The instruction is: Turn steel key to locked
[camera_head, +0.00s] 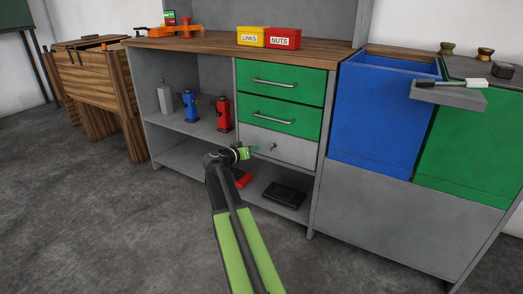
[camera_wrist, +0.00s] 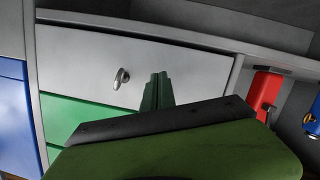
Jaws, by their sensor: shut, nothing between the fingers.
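The small steel key (camera_head: 273,147) sticks out of the grey drawer front (camera_head: 300,154), below two green drawers. In the wrist view, which is upside down, the key (camera_wrist: 121,78) shows as a small rounded silver bow, slightly tilted. Its exact turn is hard to tell. My gripper (camera_head: 253,149) is in front of the drawer, just left of the key in the head view. Its green fingers (camera_wrist: 158,92) are shut and empty. In the wrist view they are to the right of the key with a gap between; they do not appear to touch it.
A red block (camera_head: 242,179) and a dark case (camera_head: 285,195) lie on the shelf below. A blue bin (camera_head: 385,115) stands to the right. The floor in front is clear.

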